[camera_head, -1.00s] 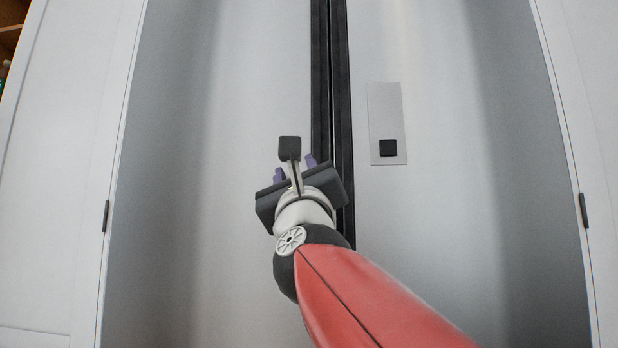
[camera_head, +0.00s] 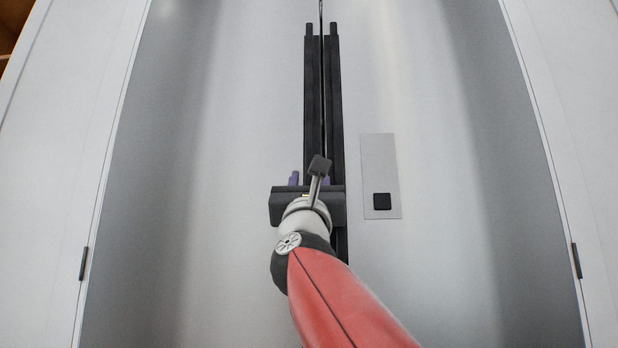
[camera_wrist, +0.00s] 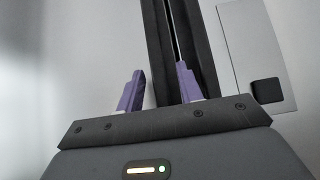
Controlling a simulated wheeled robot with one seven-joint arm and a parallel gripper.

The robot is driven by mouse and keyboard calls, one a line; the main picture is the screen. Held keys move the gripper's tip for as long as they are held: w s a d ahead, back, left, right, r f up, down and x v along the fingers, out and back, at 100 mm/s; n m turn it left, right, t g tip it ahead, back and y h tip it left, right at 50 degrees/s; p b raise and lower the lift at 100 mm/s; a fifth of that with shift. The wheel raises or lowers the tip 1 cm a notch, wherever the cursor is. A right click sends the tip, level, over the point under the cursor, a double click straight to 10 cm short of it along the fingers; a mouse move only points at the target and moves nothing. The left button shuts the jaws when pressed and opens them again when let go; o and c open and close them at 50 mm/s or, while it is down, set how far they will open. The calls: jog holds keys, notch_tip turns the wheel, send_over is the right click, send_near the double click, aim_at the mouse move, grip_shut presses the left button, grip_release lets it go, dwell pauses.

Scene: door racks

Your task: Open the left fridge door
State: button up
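The left fridge door (camera_head: 215,120) is a tall steel panel and looks shut against the right door (camera_head: 450,130). Its long black upright handle (camera_head: 312,100) runs beside the centre seam, parallel to the right door's handle (camera_head: 335,110). My gripper (camera_head: 310,179) is in front of the handles' lower part, fingers pointing at the doors. In the wrist view the purple fingers are apart, with the gripper (camera_wrist: 158,76) open. The left finger is left of the left handle (camera_wrist: 160,40); the right finger overlaps the gap between the handles. Contact cannot be told.
A pale panel with a black square (camera_head: 380,175) is on the right door. White side panels frame the fridge, with small dark hinges (camera_head: 83,263) at both outer edges. A wooden shelf (camera_head: 12,25) shows at the upper left.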

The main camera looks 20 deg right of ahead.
grip_shut()
jog(key=shift+s, duration=0.15)
